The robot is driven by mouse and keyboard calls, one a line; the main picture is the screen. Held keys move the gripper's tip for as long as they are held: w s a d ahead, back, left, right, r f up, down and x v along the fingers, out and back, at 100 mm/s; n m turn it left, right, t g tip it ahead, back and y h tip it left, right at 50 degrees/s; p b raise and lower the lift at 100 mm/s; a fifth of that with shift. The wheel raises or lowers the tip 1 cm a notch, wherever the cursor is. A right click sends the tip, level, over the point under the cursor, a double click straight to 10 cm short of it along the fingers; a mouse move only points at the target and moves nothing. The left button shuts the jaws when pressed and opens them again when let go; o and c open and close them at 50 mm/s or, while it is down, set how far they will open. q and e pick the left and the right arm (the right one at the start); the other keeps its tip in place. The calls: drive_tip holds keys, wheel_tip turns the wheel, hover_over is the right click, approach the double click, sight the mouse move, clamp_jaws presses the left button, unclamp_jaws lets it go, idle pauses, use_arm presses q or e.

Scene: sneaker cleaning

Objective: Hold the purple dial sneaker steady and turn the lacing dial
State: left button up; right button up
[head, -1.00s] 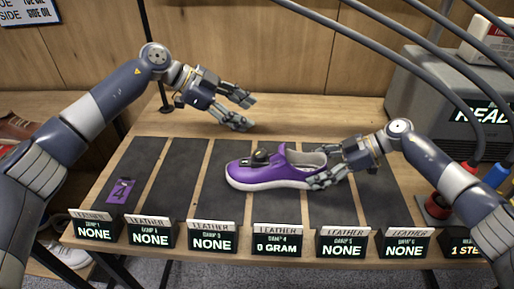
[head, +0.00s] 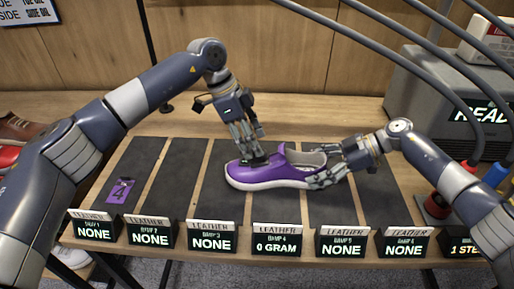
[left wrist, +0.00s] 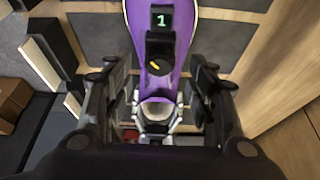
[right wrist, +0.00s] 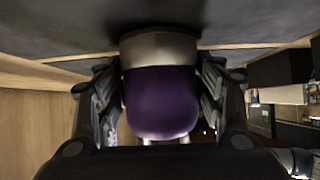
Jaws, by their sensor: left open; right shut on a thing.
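The purple sneaker (head: 270,174) with a white sole lies on a dark mat strip, its toe to the left. My right gripper (head: 325,170) is shut on its heel; the purple heel (right wrist: 162,100) sits between the fingers in the right wrist view. My left gripper (head: 255,155) points down just over the front of the shoe. In the left wrist view its fingers are open on both sides of the shoe. The black dial (left wrist: 158,52) with a yellow mark shows there, next to a display reading 1 (left wrist: 161,19). In the head view the left fingers mostly hide the dial.
A purple tag marked 4 (head: 121,191) lies on the leftmost mat strip. Several label stands line the front edge, one reading 0 GRAM (head: 277,242). A grey machine (head: 440,95) with hoses stands at the right. The strips left of the shoe are mostly clear.

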use_arm(q)
drive_tip(key=shift+x, duration=1.75)
drive_tip(key=c, duration=1.1)
drive_tip(key=shift+o, duration=0.2)
drive_tip(key=shift+w, duration=0.1)
drive_tip(key=shift+w+m+g+y, duration=0.15)
drive_tip(key=shift+m+g, duration=0.4)
drive_tip(key=shift+m, duration=0.9)
drive_tip(key=shift+w+m+g+y, duration=0.15)
drive_tip(key=shift+m+g, duration=0.4)
drive_tip(key=shift+m, duration=0.9)
drive_tip(key=shift+s, duration=0.1)
